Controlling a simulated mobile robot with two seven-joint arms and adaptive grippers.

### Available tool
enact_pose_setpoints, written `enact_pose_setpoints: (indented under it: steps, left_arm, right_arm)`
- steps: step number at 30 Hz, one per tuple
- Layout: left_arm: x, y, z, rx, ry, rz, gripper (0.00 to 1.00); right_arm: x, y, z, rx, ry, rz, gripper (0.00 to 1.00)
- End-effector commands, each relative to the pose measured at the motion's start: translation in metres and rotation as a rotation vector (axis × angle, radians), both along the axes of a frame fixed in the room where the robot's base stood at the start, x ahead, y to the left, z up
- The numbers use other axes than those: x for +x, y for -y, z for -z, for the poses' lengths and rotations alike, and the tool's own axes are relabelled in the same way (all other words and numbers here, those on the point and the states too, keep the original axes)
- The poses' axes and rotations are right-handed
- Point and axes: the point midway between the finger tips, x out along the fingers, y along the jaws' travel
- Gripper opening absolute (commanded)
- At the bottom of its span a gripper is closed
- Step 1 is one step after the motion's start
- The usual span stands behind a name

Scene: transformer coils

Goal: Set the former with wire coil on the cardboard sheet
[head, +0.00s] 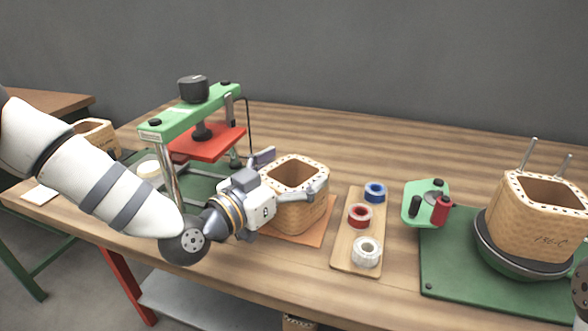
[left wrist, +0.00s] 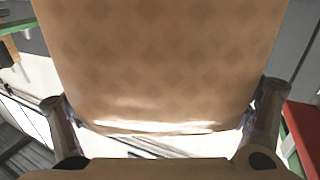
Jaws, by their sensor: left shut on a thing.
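The former with wire coil (head: 301,213) is a tan, square, open-topped box with a diamond pattern and a row of dots along its rim. My left gripper (head: 290,190) is shut on it from the left, with fingers at its sides. It is upright over the orange-brown cardboard sheet (head: 322,236), whose edges show around its base. I cannot tell whether it touches the sheet. In the left wrist view the former's patterned wall (left wrist: 160,65) fills the middle between both fingers. My right gripper is not in view.
A green press with a red plate (head: 208,143) stands behind my left arm. Right of the sheet is a wooden board (head: 345,250) with blue, red and white tape rolls. Further right, another former (head: 535,225) stands on a round base on a green mat (head: 455,270). The back of the table is clear.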

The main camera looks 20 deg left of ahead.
Motion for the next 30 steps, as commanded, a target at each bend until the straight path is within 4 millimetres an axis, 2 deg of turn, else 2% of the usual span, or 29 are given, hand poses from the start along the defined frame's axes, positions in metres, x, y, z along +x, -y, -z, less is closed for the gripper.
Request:
enact_pose_setpoints:
  steps: [1, 2, 3, 16, 20, 30]
  left_arm:
    - [0.0, 0.0, 0.001, 0.0, 0.003, 0.0, 0.4]
    - [0.0, 0.0, 0.002, 0.0, -0.001, 0.0, 0.93]
    - [0.0, 0.0, 0.002, 0.0, 0.0, 0.0, 1.0]
    - [-0.003, -0.002, -0.003, 0.0, 0.002, -0.001, 1.0]
    - [-0.024, -0.012, -0.005, -0.001, 0.003, -0.002, 1.0]
    - [-0.092, -0.043, -0.006, -0.002, 0.006, -0.003, 1.0]
  right_arm:
    - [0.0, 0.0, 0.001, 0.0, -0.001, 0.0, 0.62]
    - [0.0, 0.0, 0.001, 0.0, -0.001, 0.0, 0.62]
    - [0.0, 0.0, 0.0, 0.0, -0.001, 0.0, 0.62]
    - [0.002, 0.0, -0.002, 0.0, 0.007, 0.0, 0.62]
    - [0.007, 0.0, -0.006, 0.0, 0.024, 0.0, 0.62]
    - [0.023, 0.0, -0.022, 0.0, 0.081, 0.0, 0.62]
